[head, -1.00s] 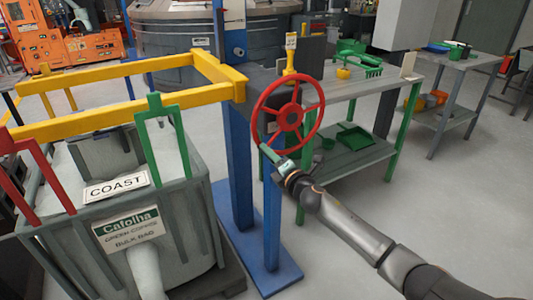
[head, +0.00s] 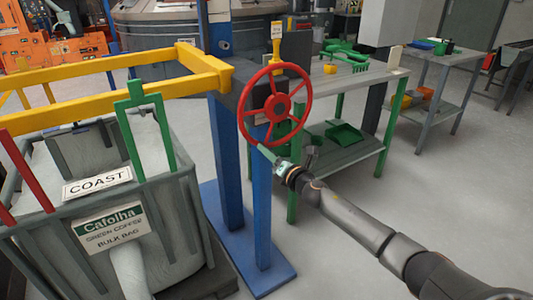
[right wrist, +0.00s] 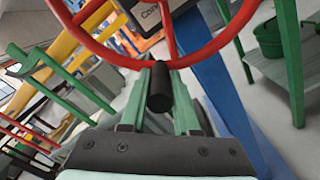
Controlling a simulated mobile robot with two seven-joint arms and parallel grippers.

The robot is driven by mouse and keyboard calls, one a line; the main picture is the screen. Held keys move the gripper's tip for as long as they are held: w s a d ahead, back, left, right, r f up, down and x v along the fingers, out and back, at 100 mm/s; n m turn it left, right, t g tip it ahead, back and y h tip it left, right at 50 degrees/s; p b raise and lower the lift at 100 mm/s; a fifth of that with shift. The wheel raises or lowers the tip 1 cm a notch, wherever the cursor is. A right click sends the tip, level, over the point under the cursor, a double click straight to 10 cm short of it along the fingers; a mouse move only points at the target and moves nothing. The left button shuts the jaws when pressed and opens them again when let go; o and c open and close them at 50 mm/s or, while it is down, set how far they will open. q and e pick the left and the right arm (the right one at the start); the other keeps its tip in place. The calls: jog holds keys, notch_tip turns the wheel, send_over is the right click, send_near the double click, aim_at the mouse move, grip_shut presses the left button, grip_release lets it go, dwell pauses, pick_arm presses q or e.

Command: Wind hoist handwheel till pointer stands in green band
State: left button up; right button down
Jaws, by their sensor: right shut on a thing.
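The red spoked handwheel (head: 300,84) stands upright on the blue hoist post (head: 228,165). My right gripper (head: 264,150) is at its lower left rim. In the right wrist view, the handwheel's red rim (right wrist: 213,47) crosses the top, and its black crank handle (right wrist: 159,90) lies between the green fingers of my right gripper (right wrist: 162,108), which is shut on it. A yellow stem with a small label plate (head: 277,31) rises above the wheel. I cannot make out a pointer or green band. My left gripper is not in view.
Left of the post are yellow beams (head: 120,95) and a grey bin (head: 165,220) with a green bracket (head: 150,120). A green-legged bench (head: 345,85) stands close behind the wheel. Open floor (head: 420,210) lies to the right.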

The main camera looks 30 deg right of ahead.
jog(key=shift+d+f, duration=0.3)
jog(key=shift+d, duration=0.05)
jog(key=c, duration=0.8)
grip_release()
jog(key=shift+c, duration=0.2)
jog(key=shift+o, duration=0.8)
jog(key=shift+r, duration=0.1)
jog(key=shift+s, duration=0.1)
jog(key=s, duration=0.8)
jog(key=s+d, duration=0.1)
jog(key=s, duration=0.3)
jog(key=shift+s+p, duration=0.15)
jog(key=shift+p, duration=0.2)
